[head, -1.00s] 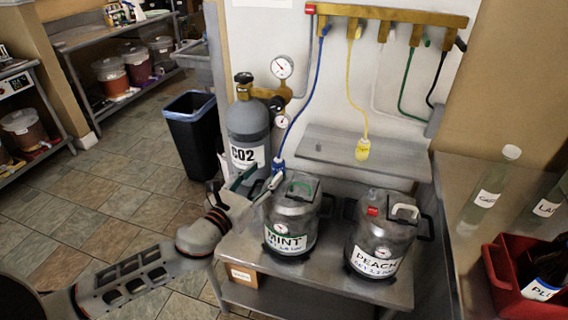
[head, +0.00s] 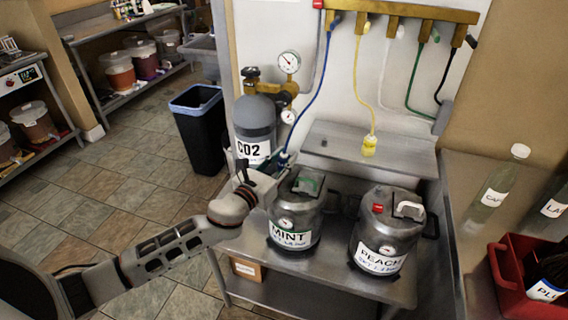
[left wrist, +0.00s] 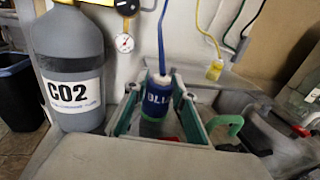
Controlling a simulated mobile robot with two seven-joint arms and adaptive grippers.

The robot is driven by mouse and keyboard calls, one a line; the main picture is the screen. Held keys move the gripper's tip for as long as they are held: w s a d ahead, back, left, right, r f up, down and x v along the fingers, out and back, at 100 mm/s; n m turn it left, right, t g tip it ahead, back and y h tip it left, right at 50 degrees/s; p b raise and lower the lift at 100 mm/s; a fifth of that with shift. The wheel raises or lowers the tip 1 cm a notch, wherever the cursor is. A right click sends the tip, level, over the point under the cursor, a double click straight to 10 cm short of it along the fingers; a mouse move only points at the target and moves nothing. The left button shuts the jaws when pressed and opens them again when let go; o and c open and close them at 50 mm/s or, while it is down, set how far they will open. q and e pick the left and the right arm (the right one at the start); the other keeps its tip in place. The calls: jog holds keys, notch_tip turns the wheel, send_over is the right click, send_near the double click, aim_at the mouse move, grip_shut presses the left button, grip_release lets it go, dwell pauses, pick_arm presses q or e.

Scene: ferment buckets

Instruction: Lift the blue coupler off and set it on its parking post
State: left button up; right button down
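The blue coupler (left wrist: 160,98) hangs at the end of the blue hose (left wrist: 161,40), lettered "BLU" with the rest cut off. In the head view the blue coupler (head: 283,158) shows small behind the left gripper, by the back left of the MINT keg (head: 296,212). My left gripper (left wrist: 161,100) is open, its green-padded fingers on either side of the coupler; firm contact cannot be seen. The left gripper (head: 262,178) also shows in the head view. I cannot make out a parking post. My right gripper is out of view.
The PEACH keg (head: 385,232) stands right of the MINT keg. A CO2 cylinder (head: 255,125) with gauges stands behind left. A yellow coupler (head: 369,147) hangs over the steel shelf (head: 345,138). A red bin (head: 505,270) and bottles stand at the right.

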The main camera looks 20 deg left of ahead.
aim_at(284, 155)
pick_arm(q)
grip_shut()
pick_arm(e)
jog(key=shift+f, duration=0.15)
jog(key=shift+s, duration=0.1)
pick_arm(q)
jog(key=shift+r, duration=0.15)
